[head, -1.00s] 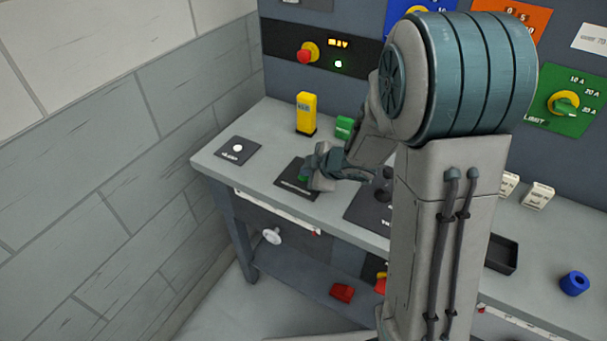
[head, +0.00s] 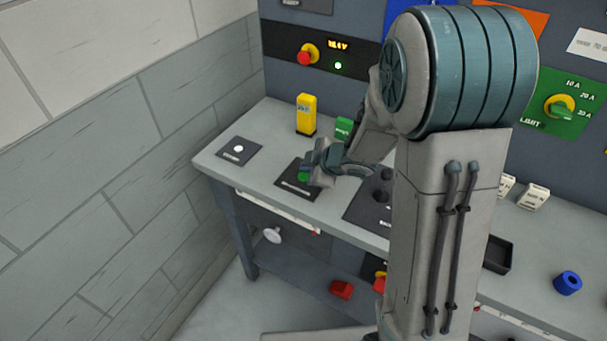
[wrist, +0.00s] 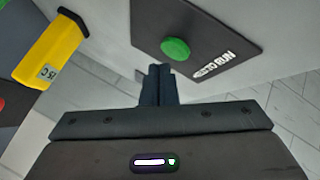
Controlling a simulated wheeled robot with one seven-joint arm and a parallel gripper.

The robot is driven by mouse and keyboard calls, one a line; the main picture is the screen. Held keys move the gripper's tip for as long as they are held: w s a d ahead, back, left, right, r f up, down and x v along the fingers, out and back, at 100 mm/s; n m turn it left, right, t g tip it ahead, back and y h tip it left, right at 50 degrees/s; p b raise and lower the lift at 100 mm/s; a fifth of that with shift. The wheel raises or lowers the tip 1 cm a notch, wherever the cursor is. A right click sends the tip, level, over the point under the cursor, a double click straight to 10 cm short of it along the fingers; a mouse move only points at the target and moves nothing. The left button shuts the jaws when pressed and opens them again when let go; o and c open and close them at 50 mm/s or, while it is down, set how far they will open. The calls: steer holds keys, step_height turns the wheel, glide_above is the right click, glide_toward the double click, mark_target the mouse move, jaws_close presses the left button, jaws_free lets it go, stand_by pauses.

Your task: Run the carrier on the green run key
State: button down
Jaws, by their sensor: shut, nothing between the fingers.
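The green run key (wrist: 175,49) is a round green button on a dark plate (wrist: 222,22) with white lettering that includes "RUN". In the head view the key (head: 303,177) shows partly behind my gripper, on its plate near the bench's left end. My gripper (wrist: 158,70) is shut and empty. Its fingertips are close beside the key in the wrist view, and I see no clear contact. In the head view my gripper (head: 306,171) is just over the plate. I cannot make out the carrier in either view.
A yellow upright device (head: 306,114) and a green block (head: 344,128) stand behind the key. A red mushroom button (head: 305,58) and lit display (head: 338,45) are on the back panel.

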steer(key=shift+r+p, duration=2.55)
steer(key=shift+f, duration=0.1)
steer(key=shift+d+r, duration=0.15)
steer(key=shift+r, duration=0.05)
steer(key=s+d+r+m+h, duration=0.7)
steer(key=d+r+m, duration=0.3)
steer(key=d, duration=0.2)
steer(key=s+m+g, duration=0.1)
steer(key=s+m, duration=0.1)
steer(key=s, duration=0.3)
steer(key=s+a+r+m+g+y, duration=0.1)
steer(key=s+m, duration=0.1)
steer(key=s, duration=0.4)
steer(key=s+a+m+g, duration=0.1)
steer(key=s+m+g, duration=0.1)
steer(key=s, duration=0.4)
steer(key=shift+a+r+m, duration=0.25)
steer(key=shift+r+m, duration=0.05)
steer(key=shift+r, duration=0.05)
